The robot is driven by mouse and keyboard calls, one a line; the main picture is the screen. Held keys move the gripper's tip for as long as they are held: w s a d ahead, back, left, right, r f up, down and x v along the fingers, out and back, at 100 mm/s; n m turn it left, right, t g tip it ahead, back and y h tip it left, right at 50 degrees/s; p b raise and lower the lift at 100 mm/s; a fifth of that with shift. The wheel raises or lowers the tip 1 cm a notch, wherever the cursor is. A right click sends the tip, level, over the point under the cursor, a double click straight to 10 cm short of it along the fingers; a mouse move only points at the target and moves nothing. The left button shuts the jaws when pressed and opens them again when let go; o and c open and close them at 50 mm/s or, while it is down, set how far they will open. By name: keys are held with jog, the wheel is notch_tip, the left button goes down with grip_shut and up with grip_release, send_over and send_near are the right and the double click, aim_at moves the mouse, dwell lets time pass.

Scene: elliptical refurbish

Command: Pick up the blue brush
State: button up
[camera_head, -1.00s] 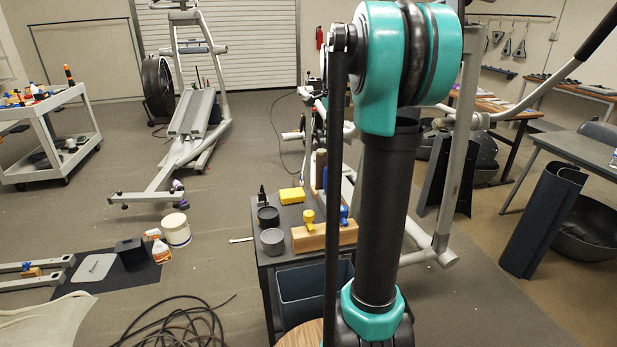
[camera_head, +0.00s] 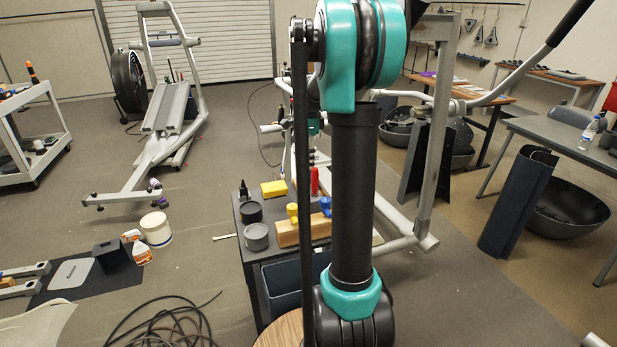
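A small blue-topped item (camera_head: 325,206), which may be the blue brush, stands at a wooden block (camera_head: 289,233) on the small dark cart in the middle. It is close beside my arm's black link, and its full shape is too small to tell. A similar yellow-topped item (camera_head: 292,211) stands to its left at the same block. My teal and black arm rises through the middle of the view and covers part of the cart. My gripper is not in view.
The dark cart (camera_head: 268,254) also holds grey and black cups (camera_head: 257,237), a yellow block (camera_head: 274,188) and a red item (camera_head: 314,181). A coiled black cable (camera_head: 165,322) lies on the floor at front left. Exercise machine frames (camera_head: 172,115) stand behind. Floor at lower right is mostly open.

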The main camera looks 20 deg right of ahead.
aim_at(309, 184)
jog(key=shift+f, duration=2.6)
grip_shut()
